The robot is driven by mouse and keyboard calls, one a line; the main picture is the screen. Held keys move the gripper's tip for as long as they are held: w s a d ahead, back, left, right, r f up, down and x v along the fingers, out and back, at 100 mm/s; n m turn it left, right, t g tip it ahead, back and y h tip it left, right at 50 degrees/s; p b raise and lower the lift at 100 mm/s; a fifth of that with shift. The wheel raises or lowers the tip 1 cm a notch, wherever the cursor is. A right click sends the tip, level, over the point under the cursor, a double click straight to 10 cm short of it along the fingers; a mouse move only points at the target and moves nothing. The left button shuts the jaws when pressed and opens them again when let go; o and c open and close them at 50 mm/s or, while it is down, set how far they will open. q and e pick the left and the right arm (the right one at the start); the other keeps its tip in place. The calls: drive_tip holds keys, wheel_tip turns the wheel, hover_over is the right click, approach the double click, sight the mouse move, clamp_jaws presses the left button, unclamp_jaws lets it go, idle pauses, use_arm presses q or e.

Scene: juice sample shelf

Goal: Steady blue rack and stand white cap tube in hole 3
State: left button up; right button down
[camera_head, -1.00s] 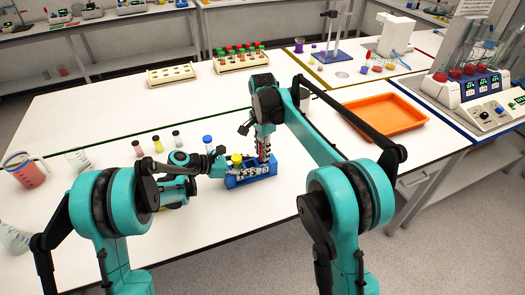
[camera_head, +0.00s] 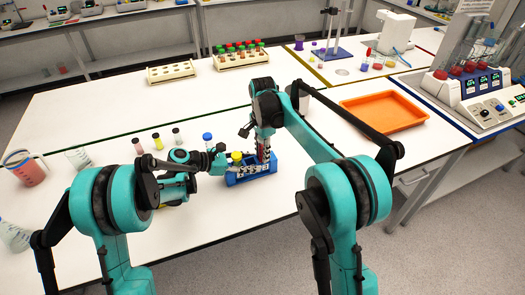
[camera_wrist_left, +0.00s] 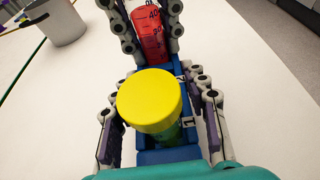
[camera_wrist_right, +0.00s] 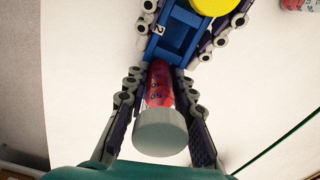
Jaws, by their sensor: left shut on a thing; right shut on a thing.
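The blue rack (camera_head: 234,181) stands on the white table. My left gripper (camera_head: 232,168) is shut around its near end, fingers along both sides in the left wrist view. A yellow-capped tube (camera_wrist_left: 150,100) stands in the rack by label 1. My right gripper (camera_wrist_right: 160,95) is shut on the white cap tube (camera_wrist_right: 158,128), which has red contents. The tube's red body (camera_wrist_left: 150,45) is upright over the rack's far end, past label 2 (camera_wrist_right: 159,30). Its lower end is hidden, so I cannot tell how deep it sits in hole 3.
Several small capped vials (camera_head: 157,142) stand left of the rack. A beaker of red liquid (camera_head: 28,172) is at the far left. Two tube racks (camera_head: 240,60) are at the back, and an orange tray (camera_head: 385,113) is at the right. The table in front is clear.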

idle(0.3)
drive_tip(key=shift+r, duration=1)
drive_tip(key=c, duration=1.2)
unclamp_jaws()
wheel_tip(320, 180, up, 12)
